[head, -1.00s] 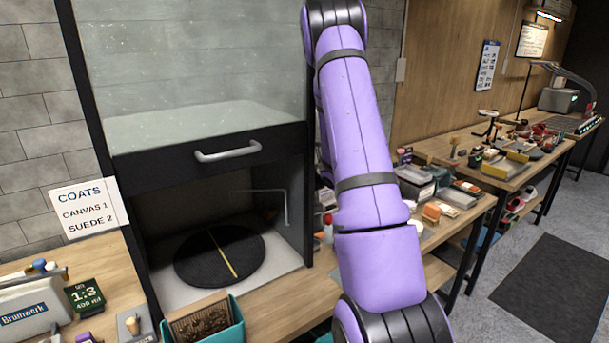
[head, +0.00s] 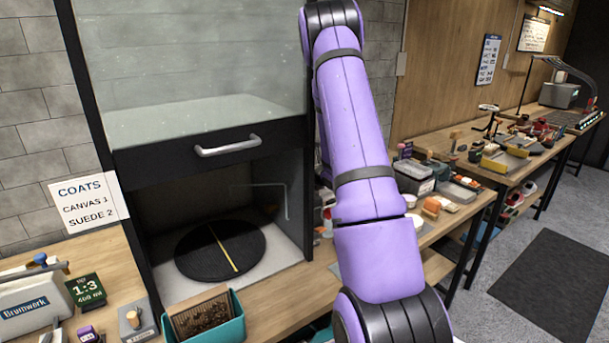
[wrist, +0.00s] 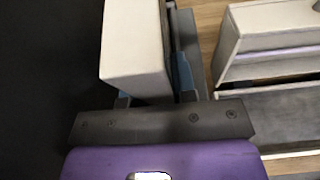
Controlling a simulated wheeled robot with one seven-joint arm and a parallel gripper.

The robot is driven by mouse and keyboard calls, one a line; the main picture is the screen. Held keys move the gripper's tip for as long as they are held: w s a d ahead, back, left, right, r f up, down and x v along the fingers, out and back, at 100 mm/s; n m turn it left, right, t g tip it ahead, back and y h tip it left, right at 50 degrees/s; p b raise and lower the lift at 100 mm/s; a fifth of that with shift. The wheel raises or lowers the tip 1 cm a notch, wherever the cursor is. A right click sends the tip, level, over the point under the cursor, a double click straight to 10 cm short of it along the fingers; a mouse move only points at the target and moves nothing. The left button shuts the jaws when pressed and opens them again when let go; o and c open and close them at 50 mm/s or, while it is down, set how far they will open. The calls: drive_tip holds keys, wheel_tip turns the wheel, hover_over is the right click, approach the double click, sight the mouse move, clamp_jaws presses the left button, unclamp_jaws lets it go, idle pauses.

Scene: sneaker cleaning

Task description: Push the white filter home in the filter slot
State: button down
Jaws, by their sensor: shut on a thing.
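In the wrist view a white block-like piece, which looks like the white filter (wrist: 135,45), stands at the jaws of my gripper (wrist: 155,97). The gripper is shut on it; its fingers and the blue pads beside the piece are partly hidden. A grey strip runs along the piece's right side. I cannot make out the filter slot for certain, nor whether the filter touches it. In the head view my purple arm reaches down past the bottom edge, and the gripper is out of sight.
A white box-like part (wrist: 270,35) and a grey recessed tray (wrist: 285,115) lie right of the gripper. The head view shows a cabinet with a black turntable (head: 205,262), a teal bin (head: 232,328) below it, and a cluttered bench (head: 470,215) at right.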

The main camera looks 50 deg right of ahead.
drive_tip(key=shift+f, duration=0.25)
drive_tip(key=c, duration=1)
unclamp_jaws()
drive_tip(key=shift+s, duration=0.15)
drive_tip(key=shift+o, duration=0.8)
drive_tip(key=shift+s+a+r, duration=0.1)
drive_tip(key=shift+s, duration=0.2)
drive_tip(key=v, duration=1)
